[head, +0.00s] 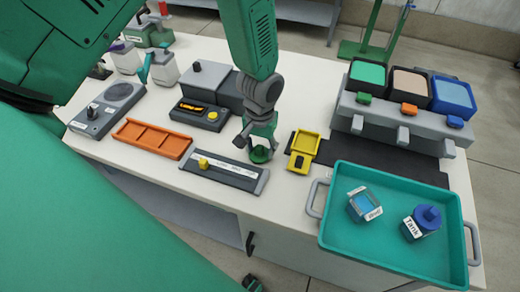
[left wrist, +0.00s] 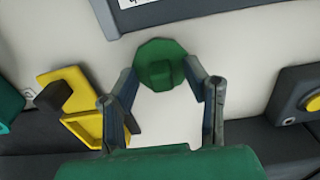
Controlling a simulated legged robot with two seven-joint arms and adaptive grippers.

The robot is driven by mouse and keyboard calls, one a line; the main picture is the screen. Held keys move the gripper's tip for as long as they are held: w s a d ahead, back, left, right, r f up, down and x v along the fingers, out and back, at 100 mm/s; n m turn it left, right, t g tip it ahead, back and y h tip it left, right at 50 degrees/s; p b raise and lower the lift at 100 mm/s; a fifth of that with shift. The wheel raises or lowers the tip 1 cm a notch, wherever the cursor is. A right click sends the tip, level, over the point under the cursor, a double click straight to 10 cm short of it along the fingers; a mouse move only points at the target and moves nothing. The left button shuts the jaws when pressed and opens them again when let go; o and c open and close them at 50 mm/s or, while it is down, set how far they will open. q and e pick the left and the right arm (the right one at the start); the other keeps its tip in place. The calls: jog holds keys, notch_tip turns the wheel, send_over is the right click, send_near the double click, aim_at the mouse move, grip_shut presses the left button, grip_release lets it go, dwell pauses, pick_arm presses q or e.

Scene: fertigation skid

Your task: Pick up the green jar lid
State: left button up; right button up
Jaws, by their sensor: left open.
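The green jar lid (head: 261,155) lies on the white table, below my left gripper (head: 262,138) in the head view. In the left wrist view, the lid (left wrist: 160,62) is a dark green many-sided disc with a raised square knob. My left gripper (left wrist: 160,82) is open there, with one finger on each side of the lid's near part. I cannot tell whether the fingers touch it. The gripper partly hides the lid in the head view.
A grey slider panel (head: 225,177) sits close to the lid's left, and a yellow piece (head: 303,150) to its right. An orange rack (head: 152,138) lies farther left. A teal tray (head: 388,252) holds a blue-capped tank (head: 421,222) and a small labelled container (head: 364,205).

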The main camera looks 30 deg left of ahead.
aim_at(260, 147)
pick_arm(q)
jog(key=shift+d+r, duration=0.1)
jog(key=shift+d, duration=0.15)
jog(key=shift+c, duration=0.9)
jog(key=c, duration=0.7)
grip_shut()
jog(key=shift+s+a, duration=0.1)
jog(key=shift+a, duration=0.35)
jog(key=r, duration=0.9)
jog(key=shift+d+p, duration=0.2)
jog(key=shift+p, duration=0.2)
notch_tip(260, 147, up, 5)
jog(key=p, duration=0.4)
jog(key=shift+a+r+p, duration=0.1)
jog(key=shift+r+p, duration=0.1)
jog(key=shift+p, duration=0.15)
pick_arm(e)
notch_tip(260, 147, up, 6)
jog(key=shift+f, duration=0.25)
